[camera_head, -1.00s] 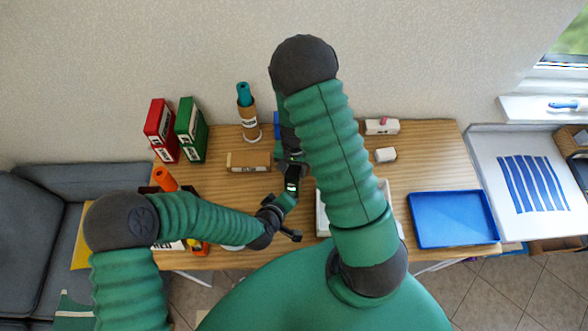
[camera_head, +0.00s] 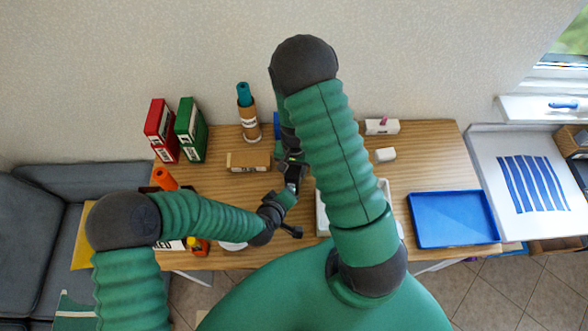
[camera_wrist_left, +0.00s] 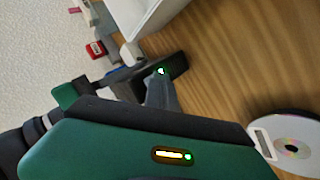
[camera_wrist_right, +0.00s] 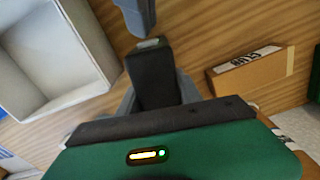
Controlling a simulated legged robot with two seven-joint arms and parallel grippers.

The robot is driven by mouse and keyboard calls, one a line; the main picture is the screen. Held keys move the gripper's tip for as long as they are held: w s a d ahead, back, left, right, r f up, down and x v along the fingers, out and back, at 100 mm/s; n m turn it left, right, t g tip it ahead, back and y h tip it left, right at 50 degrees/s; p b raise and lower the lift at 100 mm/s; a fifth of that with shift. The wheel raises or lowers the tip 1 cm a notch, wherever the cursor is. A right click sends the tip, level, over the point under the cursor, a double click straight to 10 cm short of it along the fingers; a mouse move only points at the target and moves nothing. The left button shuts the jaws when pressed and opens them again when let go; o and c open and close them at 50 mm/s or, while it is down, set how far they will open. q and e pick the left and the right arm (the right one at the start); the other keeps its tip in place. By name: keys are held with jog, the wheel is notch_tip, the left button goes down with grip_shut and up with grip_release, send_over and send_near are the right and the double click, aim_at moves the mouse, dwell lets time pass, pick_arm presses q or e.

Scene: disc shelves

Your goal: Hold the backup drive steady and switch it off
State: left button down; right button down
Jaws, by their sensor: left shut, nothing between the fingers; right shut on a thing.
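The backup drive (camera_wrist_right: 153,78) is a small black box. My right gripper (camera_wrist_right: 157,92) is shut on it, with a finger on each side, and holds it upright above the table. A green-ringed button or light shows on the drive's end in the left wrist view (camera_wrist_left: 174,66). My left gripper (camera_head: 292,188) is shut and empty. Its grey fingertips (camera_wrist_left: 158,92) are right at the drive's lit end; I cannot tell whether they touch. In the head view my right arm and gripper hide most of the drive.
A white open box (camera_wrist_right: 50,98) stands beside the drive. A brown carton (camera_head: 248,162) lies behind and left. A disc stack (camera_wrist_left: 291,146) is near the left gripper. A blue tray (camera_head: 452,219) is at the right. Red (camera_head: 160,130) and green (camera_head: 190,130) boxes stand at the back left.

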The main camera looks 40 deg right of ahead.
pick_arm(q)
jog(key=shift+w+d, duration=0.1)
jog(key=shift+w, duration=0.05)
dwell(0.3)
jog(key=shift+s+a, duration=0.35)
jog(key=shift+a, duration=0.1)
jog(key=shift+s, duration=0.1)
jog(key=s+a, duration=0.1)
jog(key=a, duration=0.1)
jog(key=s+a, duration=0.2)
jog(key=shift+s+a, duration=0.2)
jog(key=shift+a, duration=0.05)
pick_arm(e)
jog(key=c, duration=0.7)
grip_release()
jog(key=shift+d+f, duration=0.1)
